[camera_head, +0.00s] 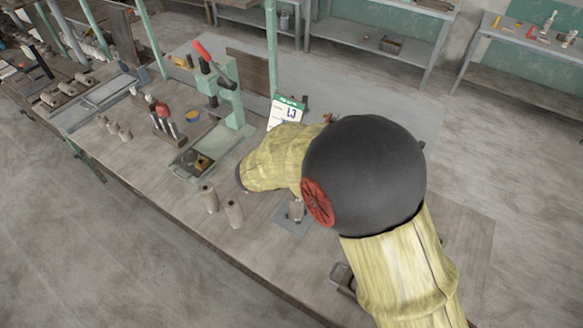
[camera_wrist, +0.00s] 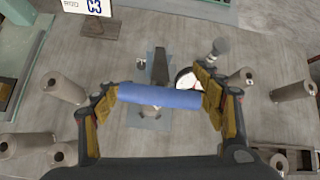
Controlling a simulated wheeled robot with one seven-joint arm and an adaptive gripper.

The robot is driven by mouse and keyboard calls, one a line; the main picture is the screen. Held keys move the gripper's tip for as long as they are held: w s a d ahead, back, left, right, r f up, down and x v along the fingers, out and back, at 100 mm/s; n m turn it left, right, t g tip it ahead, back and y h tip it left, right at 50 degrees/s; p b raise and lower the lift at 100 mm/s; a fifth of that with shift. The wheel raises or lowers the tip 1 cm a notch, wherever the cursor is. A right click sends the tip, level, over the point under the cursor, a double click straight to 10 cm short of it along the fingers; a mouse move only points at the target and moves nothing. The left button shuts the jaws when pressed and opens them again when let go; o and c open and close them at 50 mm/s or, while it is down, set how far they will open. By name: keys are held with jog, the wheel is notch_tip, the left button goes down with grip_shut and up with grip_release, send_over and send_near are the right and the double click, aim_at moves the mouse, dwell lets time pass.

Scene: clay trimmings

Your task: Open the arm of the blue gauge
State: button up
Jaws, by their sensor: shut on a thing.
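My gripper (camera_wrist: 160,96) shows in the wrist view, with its fingers on both ends of a smooth blue bar (camera_wrist: 158,97). The bar lies nearly level across the picture and looks like part of the blue gauge. Below it are a dark upright piece (camera_wrist: 160,66) and a white round dial (camera_wrist: 186,78), partly covered by the right finger. A blue-grey plate (camera_wrist: 152,124) lies on the table underneath. In the head view my arm hides the gripper and the bar; a blue-grey plate (camera_head: 289,226) with a clay cylinder (camera_head: 296,210) shows beside the arm.
Clay cylinders (camera_head: 209,197) (camera_head: 234,213) stand on the table (camera_head: 160,180) left of my arm, and several show around the gripper in the wrist view. A green press (camera_head: 231,95) with a red handle and a white card (camera_head: 286,112) stand farther back. The table's front edge is clear.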

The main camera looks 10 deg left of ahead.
jog(key=w+r+p, duration=0.1)
jog(key=p, duration=0.1)
jog(key=w+d+r+g+p, duration=0.1)
jog(key=p, duration=0.2)
jog(key=shift+w+d+r+g, duration=0.1)
jog(key=shift+w+r+g, duration=0.1)
jog(key=shift+r+g, duration=0.1)
jog(key=p, duration=0.1)
jog(key=w+r+p, duration=0.1)
jog(key=p, duration=0.1)
jog(key=shift+w+d, duration=0.25)
jog(key=shift+w, duration=0.05)
jog(key=shift+w+d+r+p, duration=0.2)
jog(key=shift+w+d+p, duration=0.05)
jog(key=shift+w+p, duration=0.4)
jog(key=shift+w+d+r+p, duration=0.25)
jog(key=shift+w+p, duration=0.25)
jog(key=shift+w, duration=0.25)
jog(key=o, duration=1.7)
jog(key=shift+y, duration=0.3)
jog(key=shift+c, duration=0.2)
jog(key=shift+o, duration=0.6)
